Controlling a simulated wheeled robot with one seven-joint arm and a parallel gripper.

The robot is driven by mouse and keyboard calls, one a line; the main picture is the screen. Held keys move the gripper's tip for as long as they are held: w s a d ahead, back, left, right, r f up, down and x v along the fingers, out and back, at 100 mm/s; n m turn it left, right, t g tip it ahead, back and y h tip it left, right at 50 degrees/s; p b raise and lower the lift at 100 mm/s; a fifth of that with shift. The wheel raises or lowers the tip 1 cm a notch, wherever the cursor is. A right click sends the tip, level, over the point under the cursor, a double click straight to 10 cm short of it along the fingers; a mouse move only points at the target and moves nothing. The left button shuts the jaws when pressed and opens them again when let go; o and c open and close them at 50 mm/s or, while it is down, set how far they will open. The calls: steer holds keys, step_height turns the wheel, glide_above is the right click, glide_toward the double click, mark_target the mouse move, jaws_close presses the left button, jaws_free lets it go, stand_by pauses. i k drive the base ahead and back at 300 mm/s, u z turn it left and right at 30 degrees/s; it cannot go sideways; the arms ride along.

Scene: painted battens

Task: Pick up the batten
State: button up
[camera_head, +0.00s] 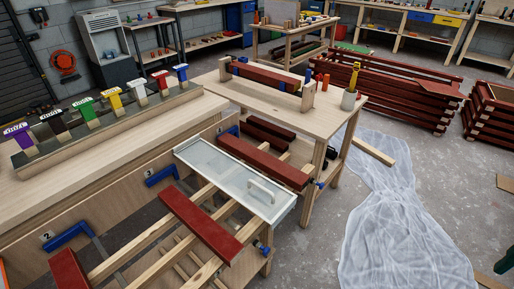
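Several dark red battens are in view, and I cannot tell which one the task means. One batten (201,226) lies across pale wooden rails in the near middle. Another batten (262,162) lies across the rails farther back, beyond a pale tray-like panel (225,175) with a white handle. A third batten (68,273) shows at the bottom left, cut off by the frame edge. One more batten (268,78) lies between wooden uprights on the far workbench. My gripper is not in view.
A workbench (100,165) at left carries a row of coloured tools. Blue clamps (68,236) line its front. Stacked red battens (385,85) stand at the back right.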

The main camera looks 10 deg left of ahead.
mark_target(296, 179)
steer(key=u, duration=0.4)
steer(key=i, duration=0.85)
steer(key=u, duration=0.5)
